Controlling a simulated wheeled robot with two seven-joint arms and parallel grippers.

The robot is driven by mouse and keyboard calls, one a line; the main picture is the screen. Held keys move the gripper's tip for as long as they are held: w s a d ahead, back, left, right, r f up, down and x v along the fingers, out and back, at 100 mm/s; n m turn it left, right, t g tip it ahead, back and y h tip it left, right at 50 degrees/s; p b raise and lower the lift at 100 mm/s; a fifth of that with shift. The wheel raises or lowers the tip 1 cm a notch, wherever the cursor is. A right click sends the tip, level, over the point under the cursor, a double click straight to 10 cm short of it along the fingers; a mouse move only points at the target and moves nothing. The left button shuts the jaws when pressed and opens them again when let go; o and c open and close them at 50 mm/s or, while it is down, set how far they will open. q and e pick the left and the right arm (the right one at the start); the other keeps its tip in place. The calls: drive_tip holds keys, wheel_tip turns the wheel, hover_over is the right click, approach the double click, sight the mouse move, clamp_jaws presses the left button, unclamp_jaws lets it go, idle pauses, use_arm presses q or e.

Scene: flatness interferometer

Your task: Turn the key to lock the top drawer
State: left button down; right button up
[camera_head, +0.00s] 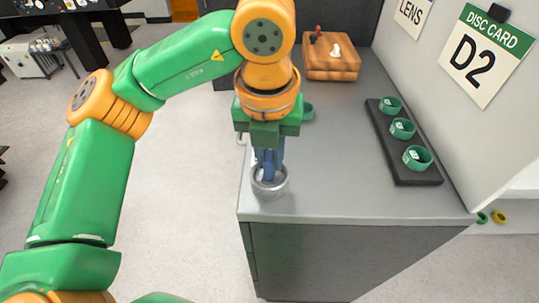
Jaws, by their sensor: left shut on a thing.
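My left gripper (268,174) points down over the near left corner of the grey counter (340,150). Its blue fingers are shut on a round grey metal cup (271,191) and reach into its opening. Whether the cup touches the counter top is hard to tell. No key can be made out. The drawer fronts do not show clearly; a small pale handle-like part (241,139) shows at the counter's left edge, partly behind my arm. My right gripper is not in view.
A black rack (418,176) with green rings (417,158) stands on the right of the counter, below a "DISC CARD D2" sign (480,52). A wooden block (332,68) with small knobs is at the back.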

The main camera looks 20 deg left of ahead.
use_arm(q)
drive_tip(key=shift+n, duration=1.2)
drive_tip(key=c, duration=0.7)
unclamp_jaws()
drive_tip(key=shift+c, duration=0.2)
drive_tip(key=r, duration=0.2)
drive_tip(key=r+p, duration=0.1)
drive_tip(key=r, duration=0.3)
drive_tip(key=shift+s+d+r, duration=0.15)
drive_tip(key=shift+s+r, duration=0.05)
drive_tip(key=shift+s, duration=0.2)
drive_tip(key=shift+s+r, duration=0.15)
drive_tip(key=shift+r, duration=0.2)
